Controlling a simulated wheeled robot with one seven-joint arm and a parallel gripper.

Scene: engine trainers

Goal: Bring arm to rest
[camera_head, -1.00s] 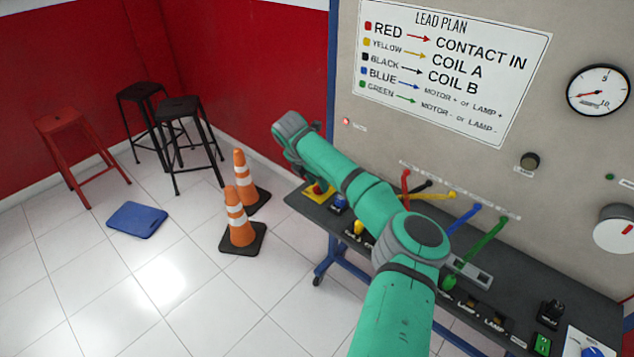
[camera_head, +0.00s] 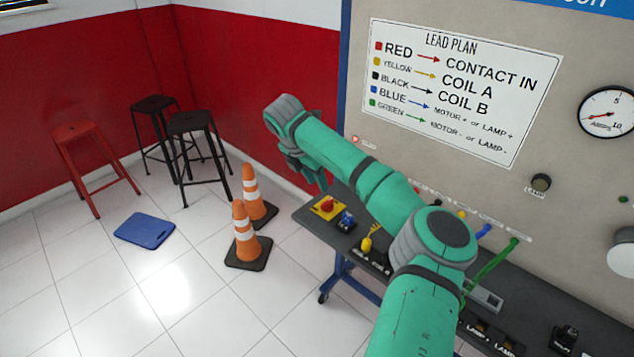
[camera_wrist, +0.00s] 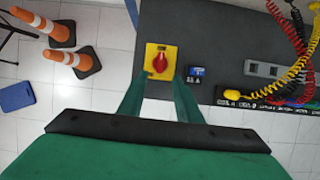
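My arm is a green jointed arm reaching over the bench from the lower right. My gripper (camera_head: 308,172) hangs from its far end, above the bench's left end, partly hidden by the wrist. In the wrist view my gripper (camera_wrist: 159,88) has two green fingers spread apart with nothing between them. Beyond the fingertips, a red rotary switch on a yellow plate (camera_wrist: 160,62) lies on the bench; it also shows in the head view (camera_head: 327,207). The fingers look apart from it.
The dark bench (camera_head: 311,219) runs along the grey panel (camera_head: 580,60), with coloured leads (camera_wrist: 297,45) hanging near it. Traffic cones (camera_head: 246,240), a blue mat (camera_head: 145,230) and several stools (camera_head: 95,165) stand on open floor to the left.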

